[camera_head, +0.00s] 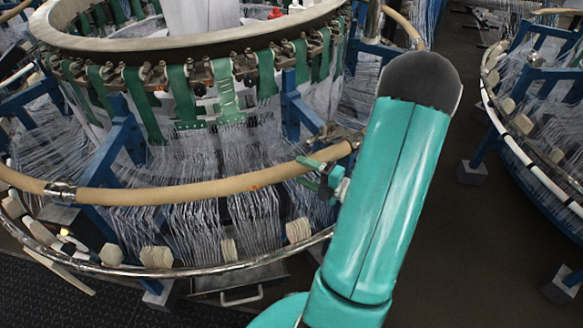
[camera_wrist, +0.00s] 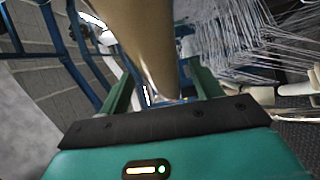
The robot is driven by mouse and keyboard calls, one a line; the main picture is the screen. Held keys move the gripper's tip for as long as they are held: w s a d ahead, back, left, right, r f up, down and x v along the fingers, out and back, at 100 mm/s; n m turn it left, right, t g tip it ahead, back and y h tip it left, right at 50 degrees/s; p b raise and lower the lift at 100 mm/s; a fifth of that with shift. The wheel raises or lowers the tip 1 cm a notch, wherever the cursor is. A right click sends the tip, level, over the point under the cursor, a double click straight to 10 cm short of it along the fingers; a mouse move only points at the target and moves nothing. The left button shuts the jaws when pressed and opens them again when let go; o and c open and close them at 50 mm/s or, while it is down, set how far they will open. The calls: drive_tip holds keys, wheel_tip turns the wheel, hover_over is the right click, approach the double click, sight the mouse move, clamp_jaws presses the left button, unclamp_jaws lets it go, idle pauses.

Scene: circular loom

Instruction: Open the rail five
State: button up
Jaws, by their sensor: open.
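A tan tubular rail (camera_head: 200,190) curves around the front of the circular loom, and its right end lies near a metal fitting (camera_head: 338,133). No number is readable, so I cannot tell whether it is rail five. My gripper (camera_head: 316,172) is at the right end of this rail, partly hidden by my teal arm. In the wrist view my gripper (camera_wrist: 163,88) has its two green fingers apart, with the tan rail (camera_wrist: 145,35) running between and beyond them. I cannot tell whether the fingers touch it.
A silver clamp (camera_head: 60,190) joins the rail at the left. Blue frame posts (camera_head: 120,140) and many white threads (camera_head: 235,150) stand behind the rail. A lower metal ring (camera_head: 190,271) carries several spools. Another loom (camera_head: 535,120) stands at the right, with dark open floor between.

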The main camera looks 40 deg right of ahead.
sight(292, 167)
drive_tip(key=x, duration=0.4)
drive_tip(key=shift+w+a, duration=0.1)
drive_tip(key=c, duration=1.4)
